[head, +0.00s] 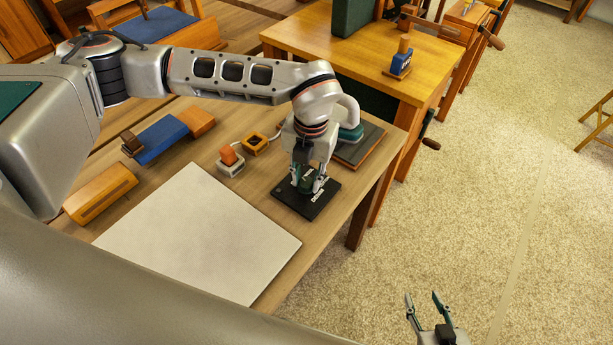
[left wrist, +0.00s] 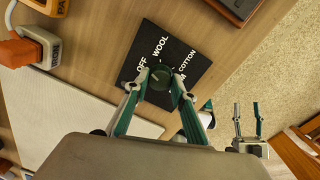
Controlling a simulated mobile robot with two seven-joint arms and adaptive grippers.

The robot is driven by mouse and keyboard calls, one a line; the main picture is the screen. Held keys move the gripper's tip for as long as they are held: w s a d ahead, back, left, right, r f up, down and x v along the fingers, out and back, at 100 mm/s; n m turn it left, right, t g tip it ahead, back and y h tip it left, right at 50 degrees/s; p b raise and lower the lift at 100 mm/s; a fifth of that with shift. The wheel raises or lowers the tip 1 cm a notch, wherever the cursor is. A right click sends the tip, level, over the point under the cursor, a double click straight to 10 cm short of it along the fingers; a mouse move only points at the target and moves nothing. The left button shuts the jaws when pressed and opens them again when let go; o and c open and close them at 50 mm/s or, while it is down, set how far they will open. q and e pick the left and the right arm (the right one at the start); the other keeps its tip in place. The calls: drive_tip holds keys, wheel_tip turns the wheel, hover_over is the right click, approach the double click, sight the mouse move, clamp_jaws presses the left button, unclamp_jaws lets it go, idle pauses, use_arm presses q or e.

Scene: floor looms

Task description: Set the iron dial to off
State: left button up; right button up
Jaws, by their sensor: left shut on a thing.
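The iron dial (left wrist: 158,84) is a round dark green knob on a black plate (head: 320,204) printed OFF, WOOL, COTTON and a partly hidden label. The plate lies near the table's right edge. My left gripper (head: 307,187) reaches down over the plate, its fingers on either side of the dial. In the left wrist view, the left gripper (left wrist: 159,84) is shut on the dial. I cannot tell for sure which label the dial points to. The iron (head: 351,130), white and green, is partly hidden behind my left wrist. My right gripper (head: 422,302) is open and empty over the carpet.
A pale board (head: 200,235) covers the table's front. Left of the plate are a white socket block with an orange plug (head: 229,157) and an orange-brown block (head: 255,144). The iron's dark pad (head: 365,146) lies behind the plate. Open carpet is at the right.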

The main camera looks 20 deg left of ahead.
sight(309, 182)
use_arm(q)
drive_tip(key=shift+n, duration=1.5)
drive_tip(key=o, duration=1.1)
drive_tip(key=r, duration=1.2)
drive_tip(key=shift+d, duration=0.3)
